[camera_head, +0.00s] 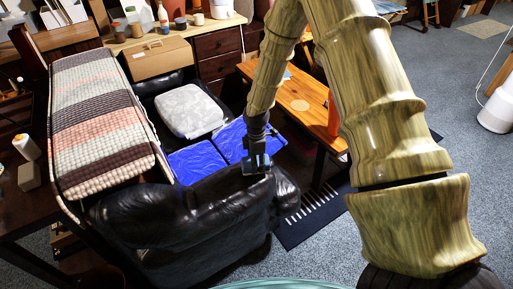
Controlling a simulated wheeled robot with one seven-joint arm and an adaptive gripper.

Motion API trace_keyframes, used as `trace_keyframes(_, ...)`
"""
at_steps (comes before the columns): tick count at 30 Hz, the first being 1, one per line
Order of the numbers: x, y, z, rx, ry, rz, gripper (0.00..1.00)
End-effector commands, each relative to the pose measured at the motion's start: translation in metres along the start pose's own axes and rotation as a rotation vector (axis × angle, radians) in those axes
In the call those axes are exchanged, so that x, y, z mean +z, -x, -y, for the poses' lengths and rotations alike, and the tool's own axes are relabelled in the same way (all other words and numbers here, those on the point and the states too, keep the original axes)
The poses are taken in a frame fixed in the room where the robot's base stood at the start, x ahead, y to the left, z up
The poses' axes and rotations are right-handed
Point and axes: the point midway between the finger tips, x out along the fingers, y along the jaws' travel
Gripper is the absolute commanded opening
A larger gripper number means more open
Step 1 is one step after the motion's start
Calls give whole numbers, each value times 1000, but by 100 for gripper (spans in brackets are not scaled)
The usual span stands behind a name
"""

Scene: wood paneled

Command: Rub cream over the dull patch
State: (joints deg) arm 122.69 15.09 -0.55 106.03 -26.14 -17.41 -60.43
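A black leather armchair (160,222) fills the middle left, its near padded arm glossy and dark. My gripper (256,164) hangs down over the top of that near arm, at its right part. A small blue-grey piece shows at the fingertips; I cannot tell whether it is a held pad or part of the gripper, nor whether the fingers are open. I cannot tell whether it touches the leather. No clearly dull patch shows on the leather; the gripper hides the spot under it. I cannot make out any cream.
Blue sheets (197,163) and a grey cushion (188,110) lie on the seat. A wooden table (285,90) with an orange cylinder (333,118) stands at right. Shelves with bottles stand behind; carpet (440,100) is open at right.

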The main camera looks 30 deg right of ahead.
Motion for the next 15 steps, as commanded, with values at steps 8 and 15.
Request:
trace_keyframes(8,0,29,0,0,1,0,38)
trace_keyframes(15,-2,51,-1,0,3,1,38)
